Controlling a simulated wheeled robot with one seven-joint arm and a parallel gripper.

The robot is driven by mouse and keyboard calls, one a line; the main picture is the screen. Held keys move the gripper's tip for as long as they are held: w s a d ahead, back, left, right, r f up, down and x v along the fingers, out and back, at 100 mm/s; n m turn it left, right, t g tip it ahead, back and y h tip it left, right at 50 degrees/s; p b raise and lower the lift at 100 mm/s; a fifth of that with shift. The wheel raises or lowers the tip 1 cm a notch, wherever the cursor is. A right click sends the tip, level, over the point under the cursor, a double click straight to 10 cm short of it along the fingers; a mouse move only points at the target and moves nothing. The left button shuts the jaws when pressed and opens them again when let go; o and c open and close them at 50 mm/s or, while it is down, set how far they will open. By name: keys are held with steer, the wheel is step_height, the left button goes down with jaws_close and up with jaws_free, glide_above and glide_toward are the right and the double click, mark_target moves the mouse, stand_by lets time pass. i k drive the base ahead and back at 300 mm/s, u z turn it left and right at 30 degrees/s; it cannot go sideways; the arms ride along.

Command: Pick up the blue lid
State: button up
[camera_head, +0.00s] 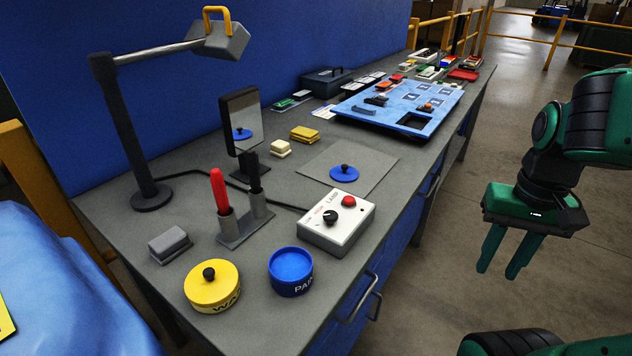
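The blue lid (344,174) is a flat round disc with a small black knob on top. It lies on a grey mat (376,184) on the workbench, near the middle of the picture. Its reflection shows in the dark-framed mirror (243,122). An open blue tin (291,272) with white lettering stands nearer the front edge. My gripper (503,256) hangs to the right of the bench, over the floor, well apart from the lid. Its two green fingers point down with a gap between them, and nothing shows between them.
A white control box (337,222) with a black knob and red button stands just in front of the lid. A yellow lidded tin (212,286), a pen holder (245,222) and a lamp (150,190) stand to the left. A blue board (400,104) lies behind. Drawer handles (361,298) jut from the bench.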

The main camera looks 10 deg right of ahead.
mark_target(345, 172)
steer(key=u, duration=2.75)
steer(key=k, duration=1.2)
steer(key=z, duration=2.05)
steer(key=i, duration=0.95)
steer(key=z, duration=0.1)
